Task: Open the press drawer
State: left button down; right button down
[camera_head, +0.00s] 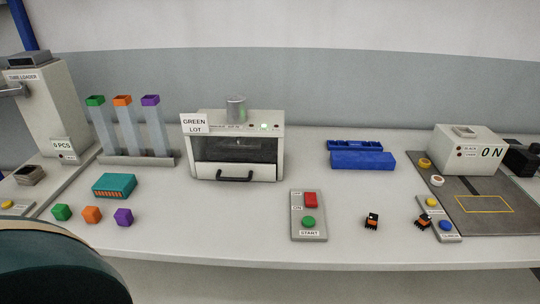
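The press (238,149) is a white box with a dark window and a silver cylinder on top, standing at the back middle of the table. A small green light shows on its top panel. A sign reading "GREEN LOT" stands at its upper left. Its drawer (207,171) is the white front panel at the bottom, with a dark bar handle (235,179). The drawer front looks flush with the press, so it appears closed. Neither of my grippers is in view.
A control box (309,230) with red and green buttons sits right of the press. Blue cases (362,160) lie behind it. Small black-orange connectors (371,221) lie at the front right. Coloured cubes (92,214) and a teal block (115,185) are left. The table before the drawer is clear.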

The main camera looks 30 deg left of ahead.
aim_at(218, 171)
jog(key=u, duration=1.25)
